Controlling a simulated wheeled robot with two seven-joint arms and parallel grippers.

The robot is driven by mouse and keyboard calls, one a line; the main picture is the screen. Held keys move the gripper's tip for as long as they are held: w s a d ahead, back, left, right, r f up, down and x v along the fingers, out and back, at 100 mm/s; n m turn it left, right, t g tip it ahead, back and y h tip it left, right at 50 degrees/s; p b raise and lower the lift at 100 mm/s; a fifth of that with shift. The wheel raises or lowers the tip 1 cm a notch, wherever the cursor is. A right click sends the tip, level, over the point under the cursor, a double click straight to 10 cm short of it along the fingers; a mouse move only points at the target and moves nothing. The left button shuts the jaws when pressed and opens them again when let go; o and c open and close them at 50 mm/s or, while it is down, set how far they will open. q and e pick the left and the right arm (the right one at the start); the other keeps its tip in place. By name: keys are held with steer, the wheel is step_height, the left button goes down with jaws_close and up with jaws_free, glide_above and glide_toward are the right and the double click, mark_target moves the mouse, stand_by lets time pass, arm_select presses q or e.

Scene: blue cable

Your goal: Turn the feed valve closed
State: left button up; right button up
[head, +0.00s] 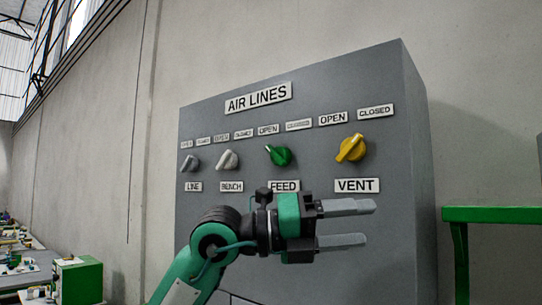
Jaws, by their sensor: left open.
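A grey panel (320,90) headed AIR LINES carries a row of valve knobs. The feed valve (280,156) is the green knob above the FEED label (284,186). Its handle slants from upper left to lower right, with its upper-left end towards the OPEN label (268,129). The CLOSED label to its right is hard to read. My left gripper (369,223) is in front of the panel, below the feed and vent knobs. It is open and empty, its two fingers pointing right, apart from every knob. My right gripper is not in view.
The yellow vent knob (351,149) is right of the feed valve. A pale bench knob (227,159) and a grey line knob (190,163) are to its left. A green-framed table (492,214) stands at right. A green box (78,281) is at lower left.

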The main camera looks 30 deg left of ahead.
arm_select(q)
steer(key=s+a+r+n+t+y, duration=0.1)
steer(key=a+r+n+t+y, duration=0.45)
steer(key=a+r+y, duration=0.4)
steer(key=n+t+y, duration=0.2)
steer(key=n+y, duration=0.3)
glide_toward(272, 153)
steer(key=w+p, duration=0.1)
steer(key=w, duration=0.2)
steer(key=w+p, duration=0.2)
steer(key=w, duration=0.1)
steer(key=w+p, duration=0.1)
steer(key=w, duration=0.2)
steer(key=shift+w+d+f+p, duration=0.1)
steer(key=shift+w+d+p, duration=0.15)
steer(key=shift+w+p, duration=0.15)
steer(key=c, duration=1)
